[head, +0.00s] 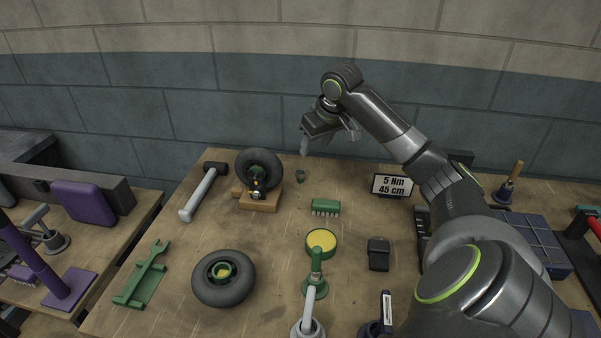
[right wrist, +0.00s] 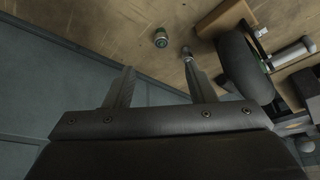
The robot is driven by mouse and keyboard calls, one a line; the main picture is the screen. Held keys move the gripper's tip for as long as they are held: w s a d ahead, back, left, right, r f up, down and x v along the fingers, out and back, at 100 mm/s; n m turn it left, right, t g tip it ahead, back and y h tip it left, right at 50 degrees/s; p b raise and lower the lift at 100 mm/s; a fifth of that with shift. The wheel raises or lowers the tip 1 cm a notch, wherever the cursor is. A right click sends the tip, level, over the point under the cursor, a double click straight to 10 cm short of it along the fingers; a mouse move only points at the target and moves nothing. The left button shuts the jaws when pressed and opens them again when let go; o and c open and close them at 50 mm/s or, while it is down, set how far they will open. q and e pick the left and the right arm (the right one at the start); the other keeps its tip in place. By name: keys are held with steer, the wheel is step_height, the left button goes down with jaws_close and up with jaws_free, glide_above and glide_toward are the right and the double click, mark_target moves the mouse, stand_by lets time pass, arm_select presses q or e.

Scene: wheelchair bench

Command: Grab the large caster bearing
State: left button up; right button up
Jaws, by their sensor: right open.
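My right gripper (head: 329,143) hangs above the back of the bench, open and empty. It also shows in the right wrist view (right wrist: 158,68), with its two fingers apart. A small round piece with a green band (right wrist: 161,38) lies on the bench beyond the fingertips; I cannot tell for sure that it is the large caster bearing. A small dark green piece (head: 300,175) stands below the gripper in the head view, right of the upright wheel. A small grey piece (right wrist: 186,54) shows at the tip of the right-hand finger, partly hidden. My left gripper is not in view.
The upright wheel (head: 259,168) stands on a wooden block (head: 262,201). The wall (head: 240,100) rises close behind.

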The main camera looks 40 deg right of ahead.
glide_toward(301, 172)
step_height(301, 172, down, 3)
steer(key=shift+w+x, duration=0.25)
steer(key=shift+x, duration=1.15)
steer(key=shift+w+x, duration=0.25)
steer(key=shift+x, duration=1.15)
steer(key=shift+s+r, duration=0.1)
steer(key=shift+r, duration=0.15)
steer(key=shift+c, duration=0.3)
steer(key=c, duration=1)
